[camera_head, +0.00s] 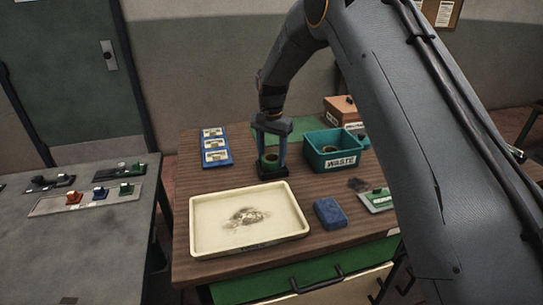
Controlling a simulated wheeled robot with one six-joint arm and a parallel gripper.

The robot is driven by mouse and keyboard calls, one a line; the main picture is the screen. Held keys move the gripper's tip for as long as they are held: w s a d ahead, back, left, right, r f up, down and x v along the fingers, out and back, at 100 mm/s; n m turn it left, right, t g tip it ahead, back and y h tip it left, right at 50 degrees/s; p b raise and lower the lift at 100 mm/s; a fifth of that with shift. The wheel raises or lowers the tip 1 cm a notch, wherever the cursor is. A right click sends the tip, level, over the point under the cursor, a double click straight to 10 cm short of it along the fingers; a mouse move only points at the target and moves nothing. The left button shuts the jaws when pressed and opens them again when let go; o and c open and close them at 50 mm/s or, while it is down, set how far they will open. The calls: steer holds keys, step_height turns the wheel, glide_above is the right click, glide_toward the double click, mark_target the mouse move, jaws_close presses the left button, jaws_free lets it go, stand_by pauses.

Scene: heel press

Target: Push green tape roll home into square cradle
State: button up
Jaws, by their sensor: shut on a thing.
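My gripper (270,155) points down at the back middle of the wooden table, its blue-grey fingers on either side of the green tape roll (270,162). It is shut on the roll. The square cradle (273,175) is a small dark block on the table directly under the roll. The roll's lower part meets the cradle's top in this view. How deep the roll sits in it is too small to tell. The fingers hide the roll's sides.
A teal bin labelled WASTE (336,160) stands close to the right of my gripper. A cream tray (248,222) lies in front, with a blue block (329,213) beside it. A blue card holder (215,147) lies to the left. An orange box (343,110) stands behind the bin.

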steer(key=shift+f, duration=0.7)
stand_by(2.5)
steer(key=o, duration=0.9)
steer(key=shift+s, duration=0.1)
steer(key=shift+c, duration=0.9)
steer(key=shift+o, duration=0.5)
steer(key=shift+o, duration=1.2)
steer(key=shift+r, duration=0.75)
step_height(320, 180, up, 6)
steer(key=shift+f+p, duration=0.15)
steer(key=shift+p, duration=1.1)
